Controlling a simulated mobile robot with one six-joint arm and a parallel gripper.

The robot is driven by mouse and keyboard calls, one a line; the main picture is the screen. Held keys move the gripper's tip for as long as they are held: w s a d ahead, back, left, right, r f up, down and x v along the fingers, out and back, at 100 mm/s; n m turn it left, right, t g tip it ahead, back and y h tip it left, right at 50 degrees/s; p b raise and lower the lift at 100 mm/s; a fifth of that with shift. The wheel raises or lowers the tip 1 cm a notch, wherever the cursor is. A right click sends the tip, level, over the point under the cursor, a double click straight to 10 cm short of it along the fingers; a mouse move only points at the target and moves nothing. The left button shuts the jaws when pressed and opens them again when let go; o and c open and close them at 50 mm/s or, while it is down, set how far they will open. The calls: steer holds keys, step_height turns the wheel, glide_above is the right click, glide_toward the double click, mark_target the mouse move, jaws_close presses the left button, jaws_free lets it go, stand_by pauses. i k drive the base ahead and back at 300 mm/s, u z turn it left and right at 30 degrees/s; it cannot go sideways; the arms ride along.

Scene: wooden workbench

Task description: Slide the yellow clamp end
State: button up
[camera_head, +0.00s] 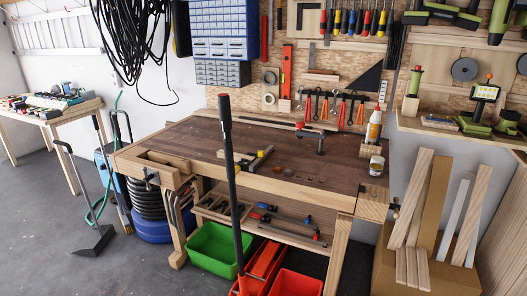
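The upright black pole passes in front of the bench just left of the clamp. My gripper is not in view, so I cannot tell its state or where it is relative to the clamp.
A dark bar tool (311,136) stands on the bench behind the clamp. A glue bottle (374,127) and a small jar (376,166) are at the right. The black pole (231,170) rises before the front edge. A green bin (213,246) and red bins stand below.

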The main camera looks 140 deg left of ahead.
mark_target(260, 154)
steer(key=u, duration=4.1)
steer(key=i, duration=0.1)
steer(key=z, duration=2.9)
steer(key=k, duration=0.15)
steer(key=u, duration=2.15)
steer(key=k, duration=0.35)
steer(key=u, duration=2)
